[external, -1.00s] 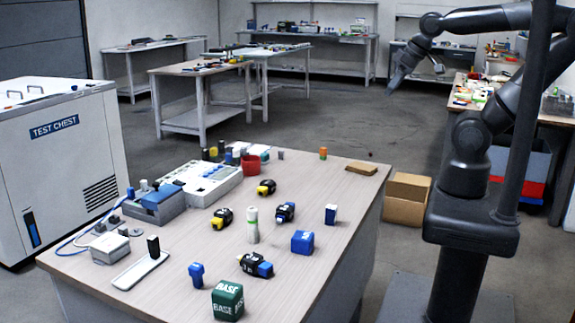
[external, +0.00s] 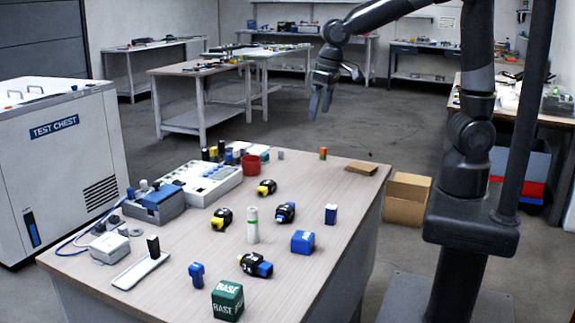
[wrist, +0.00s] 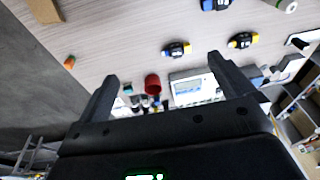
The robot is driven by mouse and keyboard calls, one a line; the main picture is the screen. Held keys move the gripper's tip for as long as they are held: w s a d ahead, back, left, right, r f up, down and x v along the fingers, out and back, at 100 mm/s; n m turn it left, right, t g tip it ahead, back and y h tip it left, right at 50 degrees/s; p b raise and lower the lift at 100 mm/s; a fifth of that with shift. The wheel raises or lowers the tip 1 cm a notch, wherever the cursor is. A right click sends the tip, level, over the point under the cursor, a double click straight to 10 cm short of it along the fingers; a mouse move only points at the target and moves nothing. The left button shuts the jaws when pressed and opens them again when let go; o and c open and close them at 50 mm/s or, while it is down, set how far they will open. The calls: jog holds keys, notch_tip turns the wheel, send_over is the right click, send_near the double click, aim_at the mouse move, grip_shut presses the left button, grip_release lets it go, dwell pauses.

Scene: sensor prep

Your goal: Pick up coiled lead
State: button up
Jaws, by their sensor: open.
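Several dark bundles with yellow or blue ends lie on the near table and look like coiled leads; I cannot tell which one the task means. One with yellow (external: 221,219) is left of the white cylinder, one (external: 266,187) lies further back, a blue-ended one (external: 285,212) lies to the right, and one (external: 256,265) is nearer the front. Two bundles show in the wrist view, one (wrist: 177,49) near the centre and one (wrist: 243,40) to its right. My gripper (external: 320,105) is open and empty, above the table's far side. Its fingers (wrist: 162,66) are spread apart in the wrist view.
On the table (external: 330,250) stand a white cylinder (external: 252,226), a blue box (external: 302,242), a green cube (external: 228,300), a red cup (external: 250,164) and a white panel box (external: 207,183). A flat brown piece (external: 361,168) lies at the back right. The right side is fairly clear.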

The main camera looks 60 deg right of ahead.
jog(key=w+a+f+g, duration=0.1)
jog(key=w+a+f, duration=0.2)
jog(key=a+f, duration=0.45)
jog(key=g, duration=0.1)
send_over(286, 207)
jog(key=shift+h, duration=0.4)
jog(key=f, duration=1)
jog(key=shift+w+d+f, duration=0.1)
jog(key=shift+w+f, duration=0.05)
jog(key=shift+w, duration=0.05)
jog(key=shift+s+f, duration=0.1)
jog(key=shift+f, duration=2.9)
jog(key=shift+c, duration=0.4)
jog(key=c, duration=1)
jog(key=shift+r, duration=0.1)
